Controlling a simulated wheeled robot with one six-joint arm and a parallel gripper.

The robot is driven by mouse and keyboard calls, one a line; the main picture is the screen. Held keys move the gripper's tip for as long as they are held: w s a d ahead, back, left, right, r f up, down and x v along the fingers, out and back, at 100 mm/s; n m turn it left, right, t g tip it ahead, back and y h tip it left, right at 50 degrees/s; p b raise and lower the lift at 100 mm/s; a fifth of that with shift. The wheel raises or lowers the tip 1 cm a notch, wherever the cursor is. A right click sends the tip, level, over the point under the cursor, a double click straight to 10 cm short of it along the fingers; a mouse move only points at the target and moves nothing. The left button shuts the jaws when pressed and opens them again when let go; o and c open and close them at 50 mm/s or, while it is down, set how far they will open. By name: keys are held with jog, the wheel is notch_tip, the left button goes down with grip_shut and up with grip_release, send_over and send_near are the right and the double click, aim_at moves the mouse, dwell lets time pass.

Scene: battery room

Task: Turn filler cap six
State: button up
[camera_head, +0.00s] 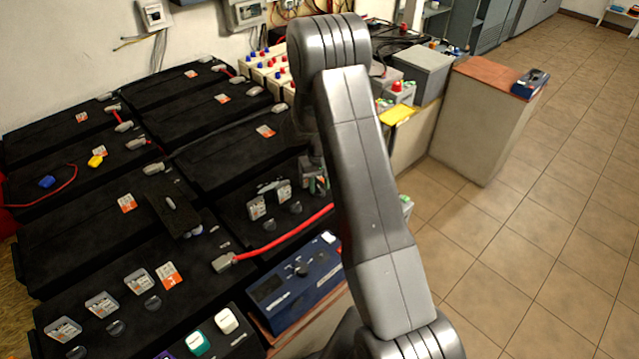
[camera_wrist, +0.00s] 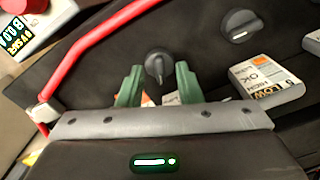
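My gripper (camera_wrist: 158,82) shows in the wrist view with its two green fingers spread apart. A dark round filler cap (camera_wrist: 158,64) with a raised grip bar lies between and just beyond the fingertips. Gaps show between it and both fingers. A second dark cap (camera_wrist: 240,24) sits farther up to the right. No cap number is legible, so I cannot tell which is six. In the head view my gripper (camera_head: 314,184) is mostly hidden behind my arm, over the battery. Caps there (camera_head: 296,207) sit beside white indicator tags (camera_head: 257,208).
A red cable (camera_wrist: 95,45) runs left of the gripper; it also crosses the battery in the head view (camera_head: 285,241). A white label block (camera_wrist: 262,82) stands right of the fingers. A blue case (camera_head: 295,283) sits in front. Tiled floor (camera_head: 560,200) is clear at right.

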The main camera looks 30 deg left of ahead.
grip_shut()
jog(key=shift+f+m+b, duration=0.15)
jog(key=shift+m+b, duration=0.95)
jog(key=shift+m, duration=0.3)
jog(key=m+b, duration=0.1)
jog(key=m, duration=0.2)
jog(key=shift+m+b, duration=0.4)
jog(key=m+b, duration=0.2)
jog(key=m, duration=0.4)
jog(key=shift+m, duration=0.4)
